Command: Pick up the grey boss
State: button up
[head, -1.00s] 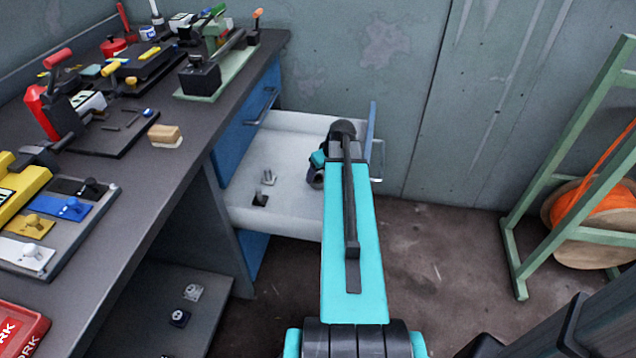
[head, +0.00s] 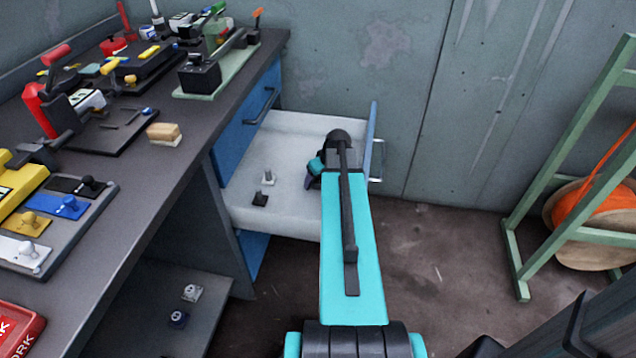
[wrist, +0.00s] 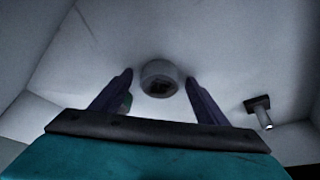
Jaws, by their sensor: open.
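A round grey piece with a dark hollow in its top, which looks like the grey boss (wrist: 158,78), sits on the pale drawer floor in the wrist view. My gripper (wrist: 158,80) is open, with one finger to the left and one to the right of this piece. A gap shows on each side of it, and I cannot tell how far below the fingertips it is. In the head view my arm hides this piece and most of my gripper (head: 314,173), which is over the open drawer (head: 296,125).
A small grey post (head: 268,178) and a black piece (head: 260,199) lie in the drawer, left of my arm. A dark piece with a pale stem (wrist: 260,110) is at right in the wrist view. The drawer front (head: 370,145) stands close right of my gripper. The workbench (head: 190,125) is at left.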

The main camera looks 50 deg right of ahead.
aim_at(320, 179)
jog(key=c, duration=1.6)
jog(key=shift+r, duration=0.1)
jog(key=shift+r+p, duration=0.9)
jog(key=shift+r, duration=4.05)
